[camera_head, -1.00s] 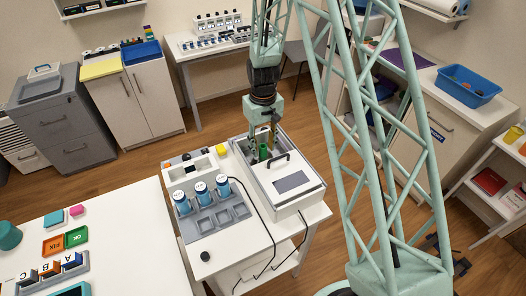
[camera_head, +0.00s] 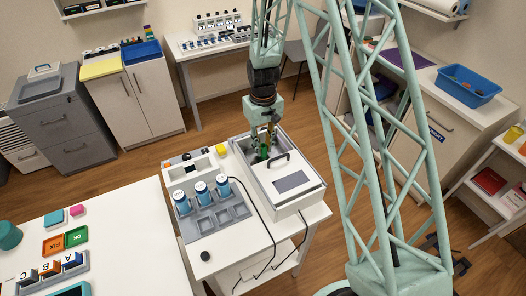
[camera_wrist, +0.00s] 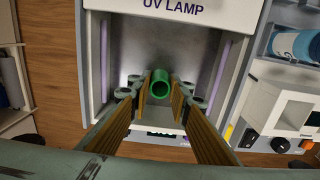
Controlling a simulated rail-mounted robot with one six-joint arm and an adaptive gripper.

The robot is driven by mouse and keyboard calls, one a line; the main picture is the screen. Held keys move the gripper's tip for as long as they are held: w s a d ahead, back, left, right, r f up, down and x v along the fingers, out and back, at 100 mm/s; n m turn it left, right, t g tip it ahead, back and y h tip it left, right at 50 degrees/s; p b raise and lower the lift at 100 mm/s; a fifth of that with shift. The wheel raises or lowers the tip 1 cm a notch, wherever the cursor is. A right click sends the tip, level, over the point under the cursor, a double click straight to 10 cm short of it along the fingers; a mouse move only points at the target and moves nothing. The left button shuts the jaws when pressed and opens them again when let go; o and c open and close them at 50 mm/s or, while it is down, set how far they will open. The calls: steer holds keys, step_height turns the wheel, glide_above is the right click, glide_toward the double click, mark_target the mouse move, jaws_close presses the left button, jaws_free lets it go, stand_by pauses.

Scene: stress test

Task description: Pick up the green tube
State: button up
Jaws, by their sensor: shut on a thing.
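The green tube (camera_wrist: 160,78) stands upright in the UV lamp box (camera_wrist: 207,70), its round open end facing the wrist camera. My gripper (camera_wrist: 159,92) reaches down into the box, with one finger on each side of the tube, shut on it. In the head view, the gripper (camera_head: 266,146) is inside the rear part of the white box (camera_head: 312,190), and the green tube (camera_head: 264,153) shows between its fingers. The tube's lower end is hidden.
The box walls stand close around my gripper. A grey rack with several blue-labelled jars (camera_head: 202,190) stands to the left. Black cables run down beside the box.

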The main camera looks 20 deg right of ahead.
steer(key=shift+r, duration=0.2)
steer(key=shift+c, duration=0.3)
step_height(320, 180, up, 10)
steer(key=shift+f, duration=0.15)
stand_by(0.6)
